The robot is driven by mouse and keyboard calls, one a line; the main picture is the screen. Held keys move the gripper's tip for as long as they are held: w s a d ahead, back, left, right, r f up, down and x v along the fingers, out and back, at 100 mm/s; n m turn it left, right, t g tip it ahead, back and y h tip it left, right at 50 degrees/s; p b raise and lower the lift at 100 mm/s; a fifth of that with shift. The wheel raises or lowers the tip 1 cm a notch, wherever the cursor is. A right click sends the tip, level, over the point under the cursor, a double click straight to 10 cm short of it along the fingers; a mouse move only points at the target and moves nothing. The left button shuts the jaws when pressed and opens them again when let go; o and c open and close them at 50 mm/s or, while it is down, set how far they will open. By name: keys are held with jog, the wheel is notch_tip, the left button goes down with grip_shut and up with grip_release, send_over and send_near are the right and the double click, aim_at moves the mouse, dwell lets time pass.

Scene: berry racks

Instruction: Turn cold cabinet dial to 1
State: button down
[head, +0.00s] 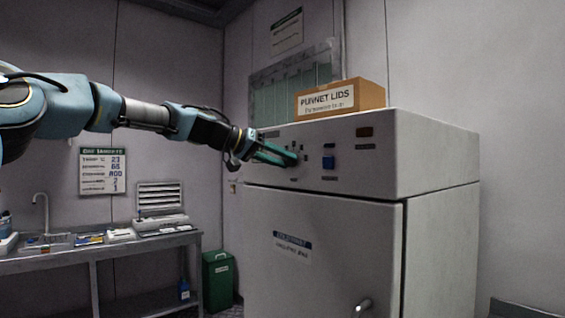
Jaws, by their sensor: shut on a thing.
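The cold cabinet (325,238) is a large pale grey box with a door and an upper control panel (375,162). My gripper (292,159) reaches in from the left, and its green fingers are shut on the dial at the left part of the panel. The fingers hide most of the dial, so its pointer and setting cannot be read. Small dark marks show on the panel around the fingertips.
A cardboard box labelled "PUNNET LIDS" (340,98) stands on the cabinet top. A door handle (362,308) juts out low down. A metal bench (95,256) and green bin (218,280) are at the left.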

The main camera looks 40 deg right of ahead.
jog(key=n+g+b, duration=0.1)
jog(key=n, duration=0.1)
jog(key=n+g+h+b, duration=0.1)
jog(key=n, duration=0.1)
jog(key=shift+w+f+n+g+b, duration=0.15)
jog(key=shift+f+n+g+b, duration=0.15)
jog(key=shift+f+n, duration=0.1)
jog(key=n+g+h+b, duration=0.1)
jog(key=n+b, duration=0.1)
jog(key=n, duration=0.1)
jog(key=shift+f, duration=0.1)
jog(key=shift+n+h+b, duration=0.3)
jog(key=shift+n+b, duration=0.15)
jog(key=shift+n, duration=0.25)
jog(key=c, duration=0.5)
grip_release()
jog(key=shift+c, duration=0.2)
